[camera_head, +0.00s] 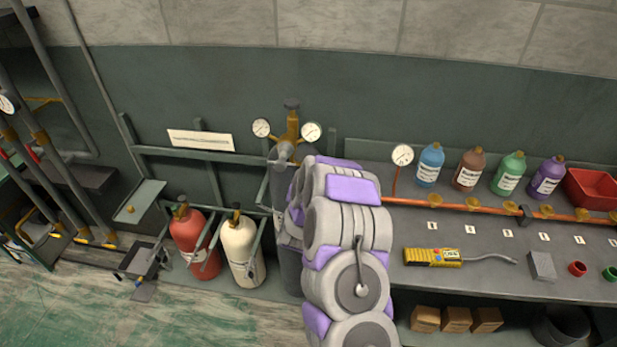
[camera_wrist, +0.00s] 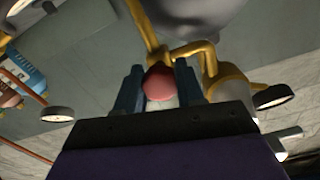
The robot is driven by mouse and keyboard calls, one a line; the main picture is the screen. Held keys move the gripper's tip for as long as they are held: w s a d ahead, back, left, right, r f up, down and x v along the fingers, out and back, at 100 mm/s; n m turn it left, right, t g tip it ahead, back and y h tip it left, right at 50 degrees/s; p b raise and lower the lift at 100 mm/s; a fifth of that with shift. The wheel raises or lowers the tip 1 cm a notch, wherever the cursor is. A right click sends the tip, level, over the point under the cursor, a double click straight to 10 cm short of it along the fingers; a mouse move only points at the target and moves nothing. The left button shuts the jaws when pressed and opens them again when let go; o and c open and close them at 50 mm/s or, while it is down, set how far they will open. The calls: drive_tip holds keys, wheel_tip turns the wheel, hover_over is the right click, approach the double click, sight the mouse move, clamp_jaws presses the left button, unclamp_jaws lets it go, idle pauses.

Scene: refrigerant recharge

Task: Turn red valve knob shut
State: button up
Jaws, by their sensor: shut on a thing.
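The red valve knob (camera_wrist: 159,83) shows in the wrist view, round and seated between the two blue-grey fingers of my gripper (camera_wrist: 158,74), which is shut on it. A pale part shows just below the knob. Yellow brass pipework (camera_wrist: 180,50) runs beside and beyond it. In the head view, the brass manifold (camera_head: 292,127) with two round gauges stands at the wall, and my arm reaches up to just below it. The knob and my fingertips are hidden there behind my arm. The knob's turn angle cannot be told.
The manifold's left gauge (camera_head: 261,128) and right gauge (camera_head: 311,132) flank it closely. A red cylinder (camera_head: 196,240) and a cream cylinder (camera_head: 242,249) stand at the lower left.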

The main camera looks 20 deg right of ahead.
drive_tip(key=shift+s+a+f, duration=0.1)
drive_tip(key=shift+s+f, duration=0.05)
drive_tip(key=shift+f, duration=0.35)
drive_tip(key=o, duration=1)
drive_tip(key=shift+r, duration=0.15)
drive_tip(key=shift+o, duration=0.2)
drive_tip(key=shift+r, duration=0.15)
drive_tip(key=shift+w, duration=0.2)
drive_tip(key=p+v, duration=0.9)
drive_tip(key=v, duration=0.8)
drive_tip(key=shift+a, duration=0.2)
drive_tip(key=shift+s, duration=0.15)
